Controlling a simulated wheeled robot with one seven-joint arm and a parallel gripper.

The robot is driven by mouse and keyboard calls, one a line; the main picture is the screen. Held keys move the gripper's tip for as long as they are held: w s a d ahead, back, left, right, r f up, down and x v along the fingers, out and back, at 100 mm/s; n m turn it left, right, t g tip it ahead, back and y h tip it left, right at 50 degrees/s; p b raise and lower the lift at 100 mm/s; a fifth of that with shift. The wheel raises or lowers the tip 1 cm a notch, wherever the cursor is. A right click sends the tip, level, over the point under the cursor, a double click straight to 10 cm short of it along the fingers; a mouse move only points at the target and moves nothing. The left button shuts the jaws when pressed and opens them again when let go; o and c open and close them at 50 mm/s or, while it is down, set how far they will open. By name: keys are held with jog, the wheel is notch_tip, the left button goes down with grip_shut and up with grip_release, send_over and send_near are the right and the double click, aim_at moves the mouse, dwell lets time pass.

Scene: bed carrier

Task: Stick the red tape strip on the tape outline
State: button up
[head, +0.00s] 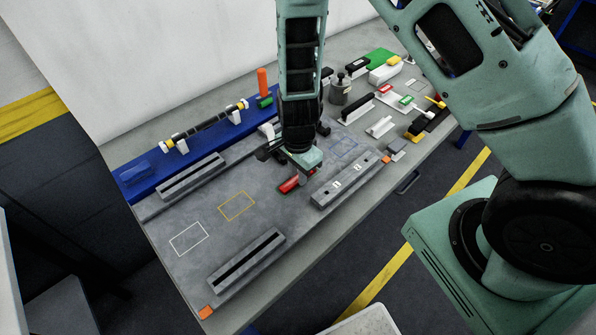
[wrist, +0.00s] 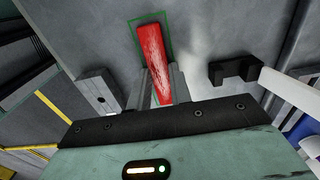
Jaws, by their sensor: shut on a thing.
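The red tape strip (head: 288,186) is in my gripper (head: 301,170), low over the grey work mat. In the wrist view the strip (wrist: 151,55) sticks out lengthwise from between the two fingers of my gripper (wrist: 158,85), which are shut on its near end. A thin green tape outline (wrist: 170,28) on the mat shows around the strip's far part. The strip looks slightly turned against the outline and covers part of it. Whether the strip touches the mat cannot be told. In the head view the green outline cannot be made out near my gripper.
A grey slotted block (head: 345,180) stands close right of the strip. Other slotted bars (head: 246,262) lie on the mat. Yellow (head: 237,206), white (head: 188,239) and blue (head: 344,148) outlines are empty. A blue shelf (head: 150,178) with a roller is behind. Tools crowd the back right.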

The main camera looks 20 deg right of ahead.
jog(key=o, duration=0.9)
jog(key=shift+o, duration=0.2)
notch_tip(320, 180, up, 17)
jog(key=shift+r, duration=0.15)
